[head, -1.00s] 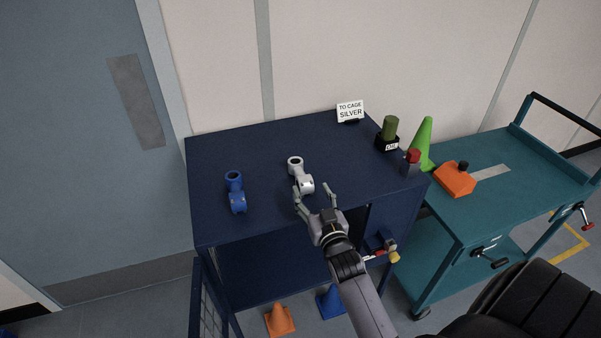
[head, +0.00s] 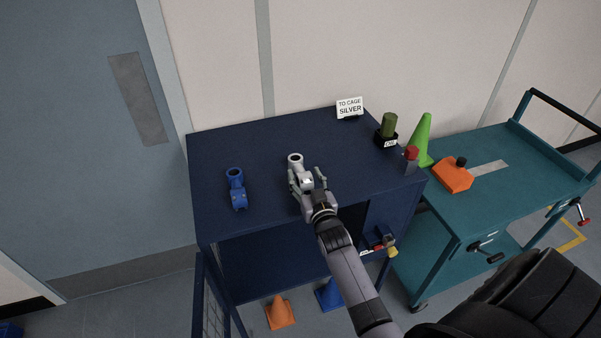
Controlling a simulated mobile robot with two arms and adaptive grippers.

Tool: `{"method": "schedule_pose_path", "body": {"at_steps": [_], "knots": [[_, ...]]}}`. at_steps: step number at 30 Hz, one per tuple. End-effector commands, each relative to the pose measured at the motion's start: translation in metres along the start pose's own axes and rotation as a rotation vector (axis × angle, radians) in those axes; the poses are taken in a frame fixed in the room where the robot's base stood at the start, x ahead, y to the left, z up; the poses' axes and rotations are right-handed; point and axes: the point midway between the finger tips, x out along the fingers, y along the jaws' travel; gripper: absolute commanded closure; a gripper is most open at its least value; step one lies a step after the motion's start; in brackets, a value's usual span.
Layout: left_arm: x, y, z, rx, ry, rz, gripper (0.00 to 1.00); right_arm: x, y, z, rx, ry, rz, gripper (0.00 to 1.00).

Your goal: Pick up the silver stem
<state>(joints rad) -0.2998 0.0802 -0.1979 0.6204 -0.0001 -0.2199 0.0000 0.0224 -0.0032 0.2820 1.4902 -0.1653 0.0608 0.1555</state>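The silver stem (head: 296,163) lies on the dark blue workbench top (head: 260,150), its round ring end pointing away from me. My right gripper (head: 307,181) is over its near end, with one finger on each side. The right finger stands apart from the stem, and the fingers look open. The gripper partly hides the stem's near clamp end. A blue stem (head: 236,188) of similar shape lies to the left on the same top. My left gripper is out of view.
A sign (head: 349,107) reading "TO CAGE SILVER" stands at the back edge. A green cylinder in a black holder (head: 387,130), a red-topped block (head: 410,160) and a green cone (head: 422,140) are to the right. A teal cart (head: 520,180) carries an orange box (head: 453,177).

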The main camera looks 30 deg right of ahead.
Motion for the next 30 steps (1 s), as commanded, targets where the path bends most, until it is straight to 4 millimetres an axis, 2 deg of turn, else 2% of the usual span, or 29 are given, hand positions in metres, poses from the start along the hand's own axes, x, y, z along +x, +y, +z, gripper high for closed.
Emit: {"method": "schedule_pose_path", "body": {"at_steps": [2,22,30], "knots": [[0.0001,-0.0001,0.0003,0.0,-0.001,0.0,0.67,-0.0002,-0.0002,0.0,0.0,0.0,0.0,0.54],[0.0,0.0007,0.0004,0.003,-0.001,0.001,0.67,-0.0003,-0.0003,-0.0002,0.0,0.0,0.0,0.99],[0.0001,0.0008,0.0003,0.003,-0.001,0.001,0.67,0.0,-0.0003,-0.002,0.0,0.003,0.0,1.0]]}}
